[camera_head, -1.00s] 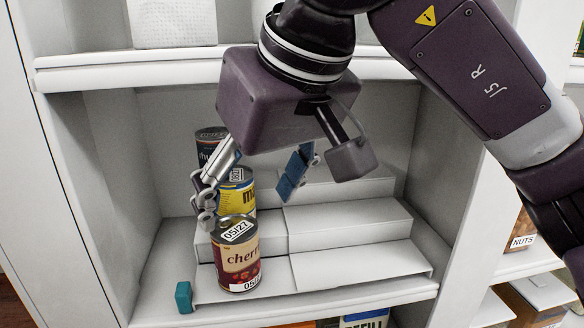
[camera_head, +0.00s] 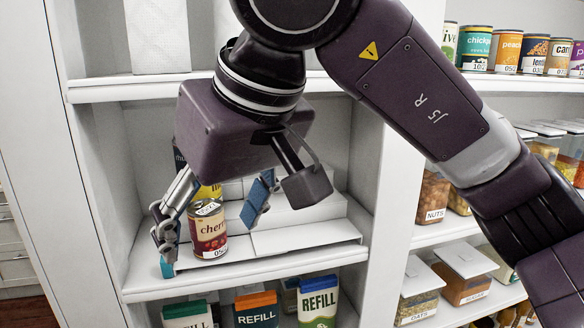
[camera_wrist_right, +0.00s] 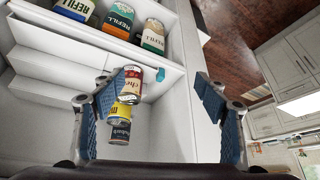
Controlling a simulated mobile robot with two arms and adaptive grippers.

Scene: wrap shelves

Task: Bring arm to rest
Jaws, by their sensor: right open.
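My right gripper (camera_head: 207,238) hangs in front of the shelf bay, open and empty, its blue-padded fingers wide apart. In the wrist view it (camera_wrist_right: 156,92) also shows open, with nothing between its pads. A cherry can (camera_head: 208,236) stands on the stepped riser, between the two fingers in the head view but apparently beyond them. Behind it are a yellow can (camera_head: 209,192) and a dark can, mostly hidden by my wrist. In the wrist view the cherry can (camera_wrist_right: 133,78), yellow can (camera_wrist_right: 121,112) and dark can (camera_wrist_right: 119,132) line up near the left finger. My left gripper is not in view.
The white riser (camera_head: 305,236) is bare right of the cans. A teal block (camera_head: 166,268) sits at the shelf's front left. Refill cartons (camera_head: 318,303) stand below. Shelves at right hold cans and clear containers (camera_head: 434,195). A wood floor (camera_wrist_right: 235,35) is open outside the shelf.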

